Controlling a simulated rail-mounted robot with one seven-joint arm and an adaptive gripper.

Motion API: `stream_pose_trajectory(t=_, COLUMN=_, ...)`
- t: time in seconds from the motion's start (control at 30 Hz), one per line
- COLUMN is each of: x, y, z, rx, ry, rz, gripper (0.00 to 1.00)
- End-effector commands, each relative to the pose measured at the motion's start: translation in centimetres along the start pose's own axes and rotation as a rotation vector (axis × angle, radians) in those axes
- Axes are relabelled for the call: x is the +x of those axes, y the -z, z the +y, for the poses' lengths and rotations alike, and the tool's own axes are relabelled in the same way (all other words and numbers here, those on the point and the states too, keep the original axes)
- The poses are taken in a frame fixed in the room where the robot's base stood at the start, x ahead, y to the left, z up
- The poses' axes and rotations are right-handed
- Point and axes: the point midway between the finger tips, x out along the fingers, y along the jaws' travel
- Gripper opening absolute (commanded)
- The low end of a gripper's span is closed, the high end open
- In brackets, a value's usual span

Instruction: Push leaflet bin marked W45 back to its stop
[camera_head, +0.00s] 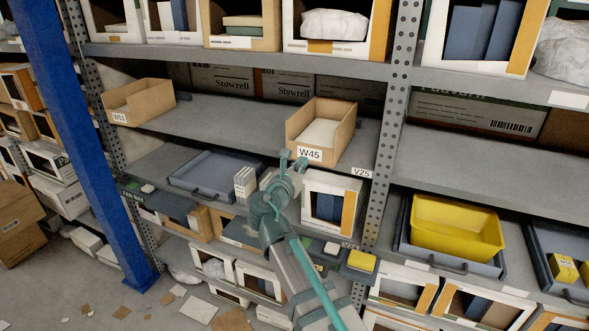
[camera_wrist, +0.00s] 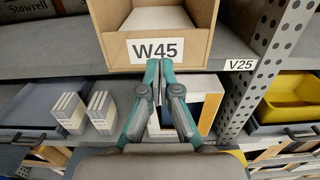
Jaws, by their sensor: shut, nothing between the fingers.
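The leaflet bin marked W45 (camera_head: 333,135) is an open brown cardboard box with pale leaflets inside. It sits on a grey shelf, with its white W45 label facing out near the shelf's front edge. In the wrist view the bin (camera_wrist: 196,45) fills the top middle, upright. My gripper (camera_wrist: 160,66) is shut and empty, its fingertips just below the W45 label at the bin's front. In the head view my gripper (camera_head: 291,158) is at the bin's lower left front corner. I cannot tell whether the fingertips touch the bin.
A bin marked W51 (camera_head: 140,100) stands at the shelf's left end. A perforated upright (camera_head: 394,120) and the V25 shelf label (camera_head: 362,173) are right of W45. Stowrell boxes (camera_head: 222,79) stand behind. Bare shelf (camera_head: 225,120) lies between the bins. A yellow tub (camera_head: 457,228) is lower right.

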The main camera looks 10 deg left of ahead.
Motion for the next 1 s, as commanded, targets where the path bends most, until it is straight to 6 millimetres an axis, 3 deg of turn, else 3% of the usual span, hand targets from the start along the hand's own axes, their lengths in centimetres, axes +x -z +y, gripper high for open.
stream_pose_trajectory(t=0.1, x=2.4, y=-0.3, z=0.1, rx=0.001, ry=0.002, rz=0.001, gripper=0.0)
stream_pose_trajectory(t=0.3, x=4.8, y=-0.2, z=0.1, rx=0.0, ry=0.001, rz=0.0, gripper=0.0)
stream_pose_trajectory(t=0.87, x=5.8, y=0.0, z=0.0, rx=0.002, ry=0.0, rz=0.0, gripper=0.0)
stream_pose_trajectory(t=1.0, x=7.3, y=-0.1, z=0.1, rx=0.001, ry=0.001, rz=0.0, gripper=0.0)
